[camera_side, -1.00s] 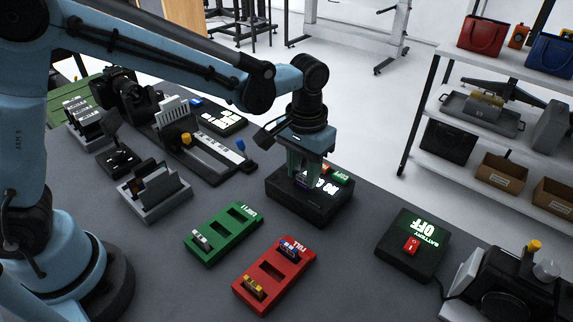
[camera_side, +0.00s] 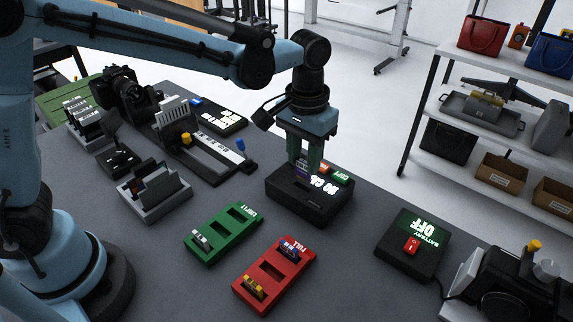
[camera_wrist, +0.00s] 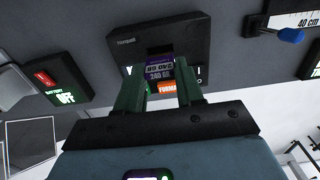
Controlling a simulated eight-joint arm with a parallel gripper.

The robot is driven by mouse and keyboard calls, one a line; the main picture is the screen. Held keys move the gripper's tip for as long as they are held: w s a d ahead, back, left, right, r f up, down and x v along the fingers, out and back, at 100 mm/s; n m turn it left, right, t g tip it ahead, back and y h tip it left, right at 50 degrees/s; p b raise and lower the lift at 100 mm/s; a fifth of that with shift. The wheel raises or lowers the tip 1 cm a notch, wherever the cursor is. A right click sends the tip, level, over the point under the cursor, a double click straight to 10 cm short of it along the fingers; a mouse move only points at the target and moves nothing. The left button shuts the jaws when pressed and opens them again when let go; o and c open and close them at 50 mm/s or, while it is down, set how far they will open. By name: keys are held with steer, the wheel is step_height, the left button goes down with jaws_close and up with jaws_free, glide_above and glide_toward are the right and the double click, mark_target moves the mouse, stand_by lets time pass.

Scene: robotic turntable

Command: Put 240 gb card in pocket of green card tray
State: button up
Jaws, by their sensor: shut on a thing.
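The 240 GB card (camera_wrist: 159,71) is purple with a white label and is held between the green fingers of my gripper (camera_wrist: 160,88) in the wrist view. In the side view my gripper (camera_side: 304,165) is shut on it, just above the black card reader (camera_side: 312,207). The reader's slot (camera_wrist: 158,50) shows empty in the wrist view. The green card tray (camera_side: 222,234) lies left of the reader. One light card (camera_side: 201,239) sits in its near pocket; the middle and far pockets look empty.
A red tray (camera_side: 273,271) holds a yellow card and a blue card. A black battery box (camera_side: 413,245) reading OFF stands to the right. A grey card rack (camera_side: 155,196), a slider rail and a camera stand to the left. Dark table between these is clear.

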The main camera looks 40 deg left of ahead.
steer(key=shift+r, duration=0.2)
steer(key=shift+c, duration=0.4)
steer(key=shift+s, duration=0.1)
